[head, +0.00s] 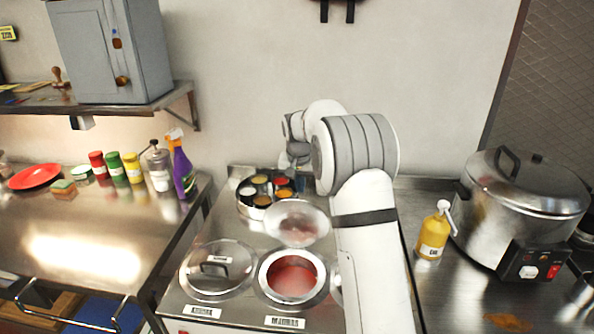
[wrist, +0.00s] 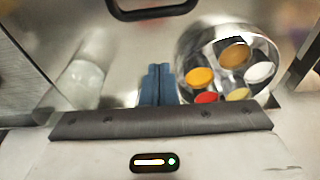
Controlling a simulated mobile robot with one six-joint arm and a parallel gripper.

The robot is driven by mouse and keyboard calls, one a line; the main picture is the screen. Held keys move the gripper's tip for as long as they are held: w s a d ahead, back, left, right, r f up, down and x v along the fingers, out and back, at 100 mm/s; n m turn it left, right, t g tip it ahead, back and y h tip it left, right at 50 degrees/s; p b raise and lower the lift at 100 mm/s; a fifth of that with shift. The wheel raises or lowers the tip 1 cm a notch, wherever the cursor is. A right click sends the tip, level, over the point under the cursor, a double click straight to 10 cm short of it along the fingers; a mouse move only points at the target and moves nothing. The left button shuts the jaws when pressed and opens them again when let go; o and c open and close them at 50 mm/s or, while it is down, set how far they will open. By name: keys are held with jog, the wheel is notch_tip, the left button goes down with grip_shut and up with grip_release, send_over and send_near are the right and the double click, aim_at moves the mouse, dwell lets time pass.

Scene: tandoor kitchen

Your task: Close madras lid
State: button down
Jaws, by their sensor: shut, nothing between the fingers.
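The madras pot (head: 291,277) is uncovered and shows red sauce, with the label (head: 285,322) in front of it. Its round metal lid (head: 297,222) stands tilted up at the back of the opening. My gripper (head: 287,160) is beyond and above the raised lid, near the spice tin; the fingertips are small and hard to make out in the head view. In the wrist view my gripper's blue fingers (wrist: 158,84) are together and empty. A black handle (wrist: 152,10) on shiny metal crosses the top there; I cannot tell surely whether it is the madras lid's.
A round spice tin (head: 258,212) sits behind the lid; it also shows in the wrist view (wrist: 181,60). A closed lid (head: 217,270) covers the left pot. A yellow bottle (head: 433,235) and a large cooker (head: 513,215) stand right. My arm spans the counter's right side.

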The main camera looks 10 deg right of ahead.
aim_at(297, 218)
jog(key=s, duration=0.1)
jog(key=s+a+f+p, duration=0.1)
jog(key=s, duration=0.1)
jog(key=shift+s+a+f, duration=0.1)
jog(key=shift+s+a, duration=0.05)
dwell(0.3)
